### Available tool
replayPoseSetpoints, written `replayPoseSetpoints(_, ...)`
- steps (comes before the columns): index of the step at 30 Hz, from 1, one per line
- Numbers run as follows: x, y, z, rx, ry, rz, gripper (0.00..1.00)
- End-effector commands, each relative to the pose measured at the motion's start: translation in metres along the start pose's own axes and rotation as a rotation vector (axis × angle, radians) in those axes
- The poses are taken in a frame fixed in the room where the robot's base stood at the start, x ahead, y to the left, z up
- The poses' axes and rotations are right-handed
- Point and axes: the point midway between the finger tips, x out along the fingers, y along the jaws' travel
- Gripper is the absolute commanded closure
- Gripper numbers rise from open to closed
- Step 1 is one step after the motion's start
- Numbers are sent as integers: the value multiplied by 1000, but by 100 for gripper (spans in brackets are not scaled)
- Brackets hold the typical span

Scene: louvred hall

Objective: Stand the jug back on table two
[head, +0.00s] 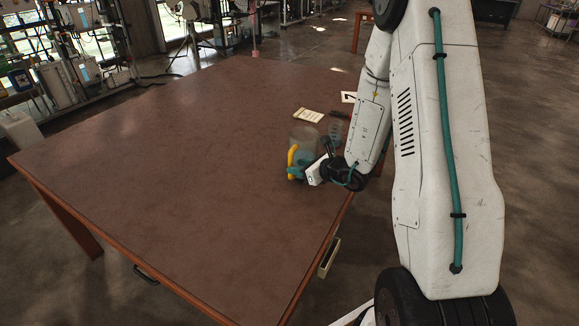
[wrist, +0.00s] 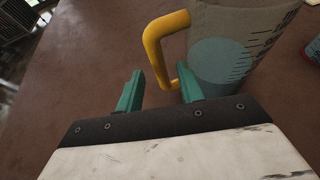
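The jug (head: 304,140) is clear with a yellow handle and stands upright on the brown table (head: 170,150), near its right edge. In the wrist view the jug (wrist: 222,45) shows dark measuring marks and a blue-grey content; its top is cut off by the frame. My gripper (head: 299,168) is low at the jug's near side. In the wrist view my gripper (wrist: 160,88) has its two green fingers apart. The lower part of the yellow handle (wrist: 156,48) lies between and just beyond the fingertips, and neither finger visibly clamps it.
A printed card (head: 308,115) lies behind the jug, with a numbered white card (head: 348,97) and a dark item (head: 340,114) close by. A round clear object (head: 335,131) stands right of the jug. The table's left and middle are clear. Lab equipment stands beyond.

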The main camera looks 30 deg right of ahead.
Motion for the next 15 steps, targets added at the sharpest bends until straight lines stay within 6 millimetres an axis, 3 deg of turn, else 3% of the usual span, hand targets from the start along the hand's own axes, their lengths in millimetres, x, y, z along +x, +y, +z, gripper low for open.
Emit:
replayPoseSetpoints(6,-43,-1,1,0,-1,-2,63)
replayPoseSetpoints(11,-59,0,0,-1,-1,0,63)
replayPoseSetpoints(15,-64,16,20,-73,-20,61,63)
